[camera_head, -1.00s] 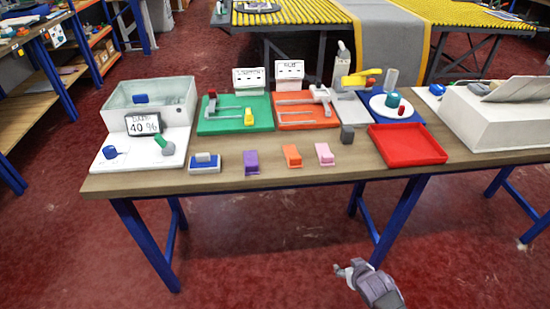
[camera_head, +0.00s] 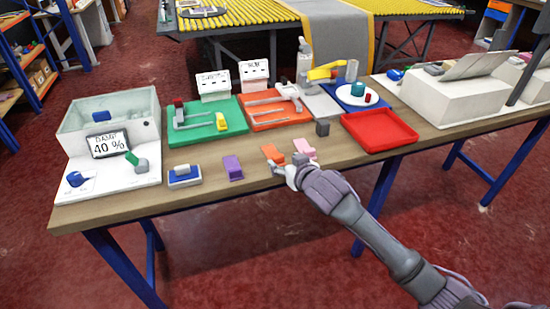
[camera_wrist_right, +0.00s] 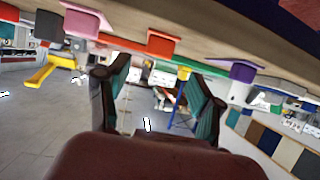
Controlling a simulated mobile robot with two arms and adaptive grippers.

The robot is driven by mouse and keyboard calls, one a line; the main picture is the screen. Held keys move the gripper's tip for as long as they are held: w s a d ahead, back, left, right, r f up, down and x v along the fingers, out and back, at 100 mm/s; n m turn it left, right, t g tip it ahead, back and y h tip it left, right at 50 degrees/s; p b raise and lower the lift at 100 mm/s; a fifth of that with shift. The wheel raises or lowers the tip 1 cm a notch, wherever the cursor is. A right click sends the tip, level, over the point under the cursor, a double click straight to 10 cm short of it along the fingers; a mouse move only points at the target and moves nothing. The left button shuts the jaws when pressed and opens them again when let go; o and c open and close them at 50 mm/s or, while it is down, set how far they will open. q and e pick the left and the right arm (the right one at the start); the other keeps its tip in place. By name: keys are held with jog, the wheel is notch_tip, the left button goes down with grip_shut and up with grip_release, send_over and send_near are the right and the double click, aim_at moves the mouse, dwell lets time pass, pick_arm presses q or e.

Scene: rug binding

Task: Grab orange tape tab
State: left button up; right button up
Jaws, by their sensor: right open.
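The orange tape tab (camera_head: 272,154) lies near the front edge of the wooden table, between the purple tab (camera_head: 233,168) and the pink tab (camera_head: 304,149). My right gripper (camera_head: 280,167) is at the table's front edge, just in front of the orange tab and overlapping its lower part in the head view. In the right wrist view the orange tab (camera_wrist_right: 162,42) shows beyond and between the fingertips of the open right gripper (camera_wrist_right: 160,85), with nothing held. I cannot tell whether a finger touches the tab. My left gripper is not in view.
A blue-and-white block (camera_head: 184,175) and a dark grey block (camera_head: 322,128) stand near the row. A red tray (camera_head: 380,131) lies to the right. Behind are the green board (camera_head: 205,121) and orange board (camera_head: 274,112), with a white humidity box (camera_head: 110,165) at left.

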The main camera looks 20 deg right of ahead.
aim_at(279, 157)
jog(key=x, duration=0.6)
jog(key=shift+s+d+f, duration=0.1)
jog(key=shift+d+f, duration=0.1)
jog(key=shift+f, duration=0.05)
jog(key=c, duration=1.1)
jog(key=shift+r, duration=0.15)
